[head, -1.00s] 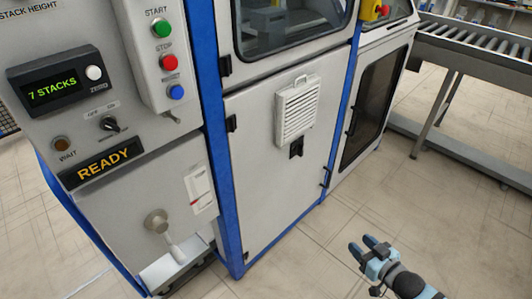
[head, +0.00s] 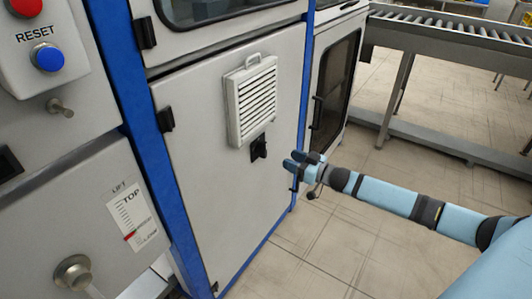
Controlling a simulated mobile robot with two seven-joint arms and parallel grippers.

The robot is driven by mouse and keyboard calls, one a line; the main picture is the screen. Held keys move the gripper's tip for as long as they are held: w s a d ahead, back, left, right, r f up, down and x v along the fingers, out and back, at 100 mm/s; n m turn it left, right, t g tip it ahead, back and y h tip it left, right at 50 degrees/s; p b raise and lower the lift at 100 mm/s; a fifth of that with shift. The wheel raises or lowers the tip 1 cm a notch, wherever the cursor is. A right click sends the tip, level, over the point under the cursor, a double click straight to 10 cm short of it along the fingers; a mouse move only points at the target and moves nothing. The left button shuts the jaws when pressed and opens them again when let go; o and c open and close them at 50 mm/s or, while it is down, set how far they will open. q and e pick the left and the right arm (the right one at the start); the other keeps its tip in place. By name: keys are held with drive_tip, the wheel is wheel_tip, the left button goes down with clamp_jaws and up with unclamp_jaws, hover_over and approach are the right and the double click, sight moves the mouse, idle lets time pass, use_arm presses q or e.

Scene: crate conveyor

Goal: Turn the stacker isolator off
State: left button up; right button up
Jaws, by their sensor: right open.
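No switch in view carries an isolator label. A small black handle or switch (head: 258,147) sits on the white cabinet door (head: 215,215), just below a louvred vent. A round grey knob with a lever (head: 74,272) is at the lower left, its lower part cut off by the picture edge. My right gripper (head: 303,165) is open and empty, a short way right of the black handle and apart from it, in front of the door's right edge. My left gripper is out of view.
The white vent (head: 250,100) stands out from the door. A blue RESET button (head: 48,57), a small metal toggle (head: 60,107) and a LIFT scale (head: 132,215) are at the left. A roller conveyor (head: 450,30) stands at the back right. The floor right of the cabinet is clear.

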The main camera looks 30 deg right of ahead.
sight(266, 149)
drive_tip(key=b+x, duration=0.2)
drive_tip(key=x, duration=0.6)
drive_tip(key=shift+w+a+f, duration=0.1)
drive_tip(key=shift+w, duration=0.2)
drive_tip(key=shift+w+a, duration=0.2)
drive_tip(key=shift+w, duration=0.25)
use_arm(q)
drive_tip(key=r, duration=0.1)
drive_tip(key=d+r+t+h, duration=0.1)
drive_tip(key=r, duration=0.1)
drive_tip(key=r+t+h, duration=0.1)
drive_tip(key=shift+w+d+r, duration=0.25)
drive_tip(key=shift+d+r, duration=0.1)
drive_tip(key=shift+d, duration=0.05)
use_arm(e)
drive_tip(key=shift+w, duration=0.1)
clamp_jaws()
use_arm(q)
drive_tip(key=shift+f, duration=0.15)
